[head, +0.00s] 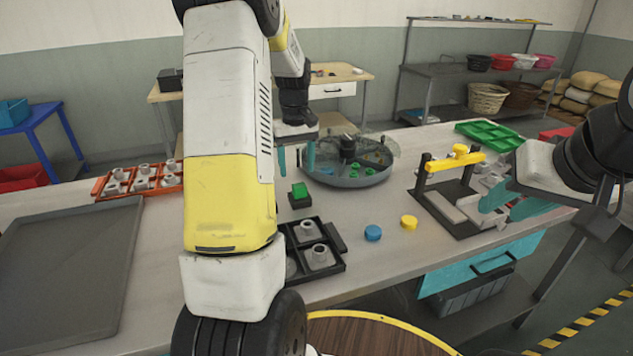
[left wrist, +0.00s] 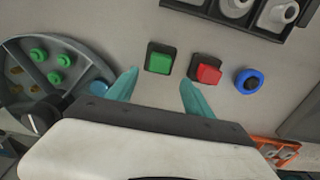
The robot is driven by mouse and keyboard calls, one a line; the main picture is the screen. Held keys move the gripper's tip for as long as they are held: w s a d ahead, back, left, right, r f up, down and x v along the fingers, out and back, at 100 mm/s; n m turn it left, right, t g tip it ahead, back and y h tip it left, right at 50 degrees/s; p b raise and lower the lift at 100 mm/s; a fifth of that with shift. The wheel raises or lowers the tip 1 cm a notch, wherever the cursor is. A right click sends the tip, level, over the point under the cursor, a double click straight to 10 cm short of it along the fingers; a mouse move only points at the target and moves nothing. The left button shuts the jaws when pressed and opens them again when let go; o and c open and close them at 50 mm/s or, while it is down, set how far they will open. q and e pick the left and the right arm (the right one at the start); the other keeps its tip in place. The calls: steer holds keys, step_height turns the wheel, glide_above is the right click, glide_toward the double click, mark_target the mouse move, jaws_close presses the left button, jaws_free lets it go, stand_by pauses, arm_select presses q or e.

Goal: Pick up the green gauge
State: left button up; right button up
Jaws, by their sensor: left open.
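The green gauge (head: 300,191), a small green block on a dark base, stands on the bench just left of the round tank. In the left wrist view the green gauge (left wrist: 159,60) lies just beyond the fingertips, roughly in line with the gap between them. My left gripper (head: 296,166) is open and empty, above and behind the gauge in the head view; its teal fingers (left wrist: 158,84) stand apart on either side of the gap.
A red block (left wrist: 207,73) and a blue round piece (left wrist: 249,81) stand beside the green gauge; my left arm hides them in the head view. The round tank (head: 345,180), a black tray (head: 335,268) with grey parts and an orange tray (head: 125,192) are nearby.

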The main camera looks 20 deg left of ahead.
mark_target(299, 184)
arm_select(q)
step_height(299, 184, down, 7)
steer(key=shift+d+r, duration=0.15)
jaws_close()
stand_by(0.4)
